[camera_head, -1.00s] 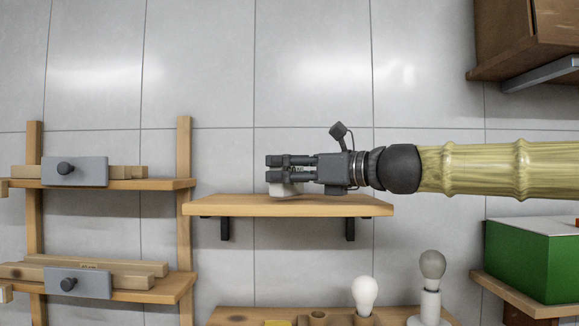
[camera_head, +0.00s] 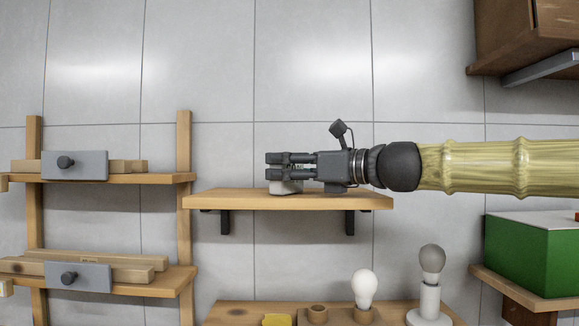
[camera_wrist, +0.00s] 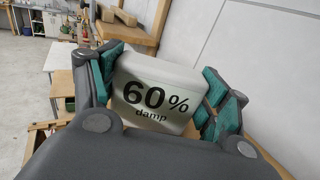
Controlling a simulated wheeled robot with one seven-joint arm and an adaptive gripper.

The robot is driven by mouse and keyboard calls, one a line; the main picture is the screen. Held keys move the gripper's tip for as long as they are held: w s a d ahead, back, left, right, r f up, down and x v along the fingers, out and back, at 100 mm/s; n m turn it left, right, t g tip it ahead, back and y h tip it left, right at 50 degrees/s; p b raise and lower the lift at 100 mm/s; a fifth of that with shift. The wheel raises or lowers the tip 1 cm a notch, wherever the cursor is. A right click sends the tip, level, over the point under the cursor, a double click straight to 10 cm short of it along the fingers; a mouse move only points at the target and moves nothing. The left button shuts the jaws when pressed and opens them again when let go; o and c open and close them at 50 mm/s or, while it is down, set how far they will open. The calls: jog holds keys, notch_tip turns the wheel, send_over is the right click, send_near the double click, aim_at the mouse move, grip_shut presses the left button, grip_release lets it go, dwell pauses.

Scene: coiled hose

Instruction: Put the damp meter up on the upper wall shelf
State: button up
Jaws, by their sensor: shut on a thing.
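The damp meter (camera_wrist: 150,95) is a pale grey block marked "60% damp". In the wrist view it sits between the green-padded fingers of my gripper (camera_wrist: 158,88). In the head view my gripper (camera_head: 270,166) points left over the upper wall shelf (camera_head: 340,202), a wooden board on two dark brackets. The lower part of the damp meter (camera_head: 285,187) shows beneath the fingers, at the shelf's top surface. It looks to be touching the board or very close to it. My gripper is shut on the damp meter. The fingers hide its upper part in the head view.
A wooden rack (camera_head: 184,150) with boards and grey plates stands to the left. Below is a lower shelf with a white bulb (camera_head: 364,287) and a grey bulb (camera_head: 431,262). A green box (camera_head: 535,260) and a brown cabinet (camera_head: 525,35) are at right. The shelf's right part is clear.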

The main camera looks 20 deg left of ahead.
jog(key=shift+f, duration=0.1)
jog(key=o, duration=1.1)
jog(key=shift+d, duration=0.1)
jog(key=v, duration=1.1)
jog(key=shift+d, duration=0.5)
